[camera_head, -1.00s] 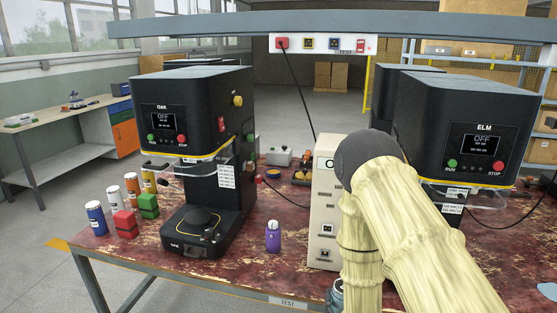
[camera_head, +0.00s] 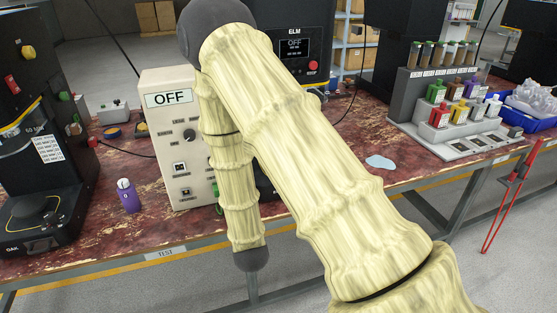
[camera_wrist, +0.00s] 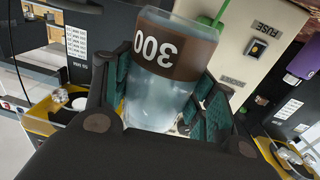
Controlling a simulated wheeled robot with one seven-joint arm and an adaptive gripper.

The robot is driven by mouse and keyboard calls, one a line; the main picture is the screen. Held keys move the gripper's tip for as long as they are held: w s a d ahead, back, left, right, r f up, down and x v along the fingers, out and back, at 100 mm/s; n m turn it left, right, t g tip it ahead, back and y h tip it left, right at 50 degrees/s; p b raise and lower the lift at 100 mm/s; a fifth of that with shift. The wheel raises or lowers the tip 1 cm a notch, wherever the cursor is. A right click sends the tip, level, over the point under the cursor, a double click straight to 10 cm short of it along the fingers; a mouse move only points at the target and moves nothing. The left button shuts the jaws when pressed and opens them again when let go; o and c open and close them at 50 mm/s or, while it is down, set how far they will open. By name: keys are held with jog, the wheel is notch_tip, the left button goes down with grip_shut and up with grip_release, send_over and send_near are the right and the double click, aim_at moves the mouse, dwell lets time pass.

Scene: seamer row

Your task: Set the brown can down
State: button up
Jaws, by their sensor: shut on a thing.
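The brown can (camera_wrist: 180,50) is a pale grey can with a wide brown band marked 300, seen upside down in the wrist view. My gripper (camera_wrist: 163,95) is shut on it, with teal finger pads on both sides. In the head view, my own arm hides the gripper and the can. The red-brown worn table (camera_head: 130,235) lies below. I cannot tell from these frames whether the can touches the table.
A white OFF control box (camera_head: 165,150) stands left of my arm, with a purple bottle (camera_head: 128,196) beside it. The OAK machine (camera_head: 35,230) is at far left. The ELM machine (camera_head: 291,25) is partly behind my arm. A rack of small bottles (camera_head: 440,75) and a blue puddle (camera_head: 380,162) are right.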

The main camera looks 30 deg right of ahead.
jog(key=s+d+r+m+g+h+b, duration=0.1)
jog(key=d+r+m+g+h+b, duration=0.3)
jog(key=d+r, duration=0.5)
jog(key=d+m+g+h, duration=0.1)
jog(key=d+m+h, duration=0.1)
jog(key=d, duration=0.4)
jog(key=shift+h, duration=0.9)
jog(key=shift+r, duration=0.1)
jog(key=w+d, duration=0.2)
jog(key=w, duration=0.2)
jog(key=w+d+f+p, duration=0.1)
jog(key=w+d, duration=0.2)
jog(key=w, duration=0.1)
jog(key=w+d, duration=0.3)
jog(key=w, duration=0.2)
jog(key=shift+w+f, duration=0.1)
jog(key=shift+f, duration=0.15)
jog(key=shift+w+d+f, duration=0.1)
jog(key=shift+w+f, duration=0.1)
jog(key=shift+f+p, duration=0.55)
jog(key=shift+f, duration=0.8)
jog(key=shift+f, duration=0.25)
jog(key=o, duration=1.3)
jog(key=shift+s, duration=0.1)
